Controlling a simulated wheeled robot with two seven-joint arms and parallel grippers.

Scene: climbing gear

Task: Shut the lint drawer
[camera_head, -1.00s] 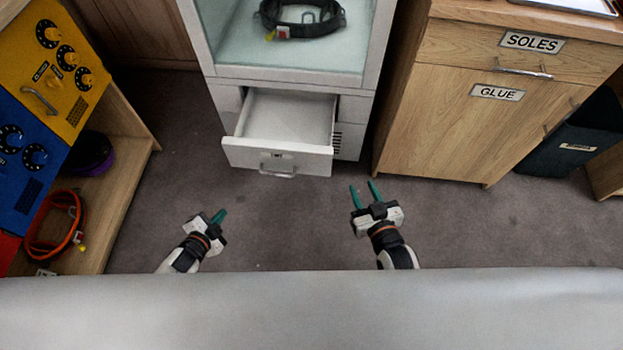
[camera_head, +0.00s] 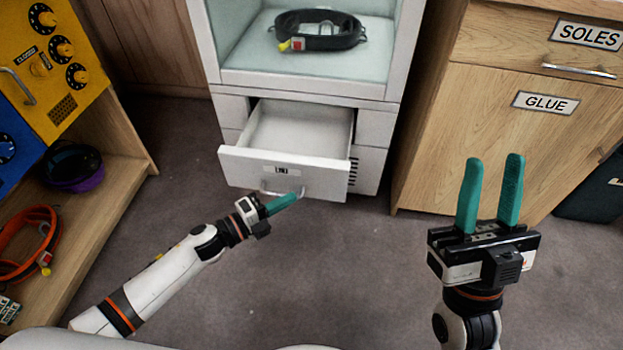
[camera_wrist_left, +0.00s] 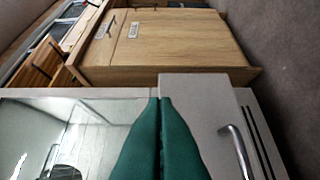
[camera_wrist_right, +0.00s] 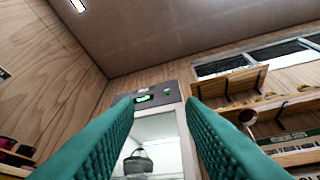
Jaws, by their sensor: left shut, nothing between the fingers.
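The lint drawer (camera_head: 285,165) is a white drawer pulled out and empty at the bottom of the white cabinet in the head view. Its front carries a small label and a silver bar handle (camera_head: 268,190). The drawer handle also shows in the left wrist view (camera_wrist_left: 236,150). My left gripper (camera_head: 298,195) is shut and empty, its green tips close to the drawer front near the handle; I cannot tell whether they touch. My right gripper (camera_head: 492,162) is open and empty, raised to the right of the drawer, in front of the wooden cabinet.
A harness-like belt (camera_head: 318,30) lies in the white cabinet's open compartment. A wooden cabinet (camera_head: 440,140) labelled SOLES and GLUE stands right. A wooden shelf (camera_head: 110,185) with an orange coil (camera_head: 30,240) and colored panels stands left. The grey floor between is free.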

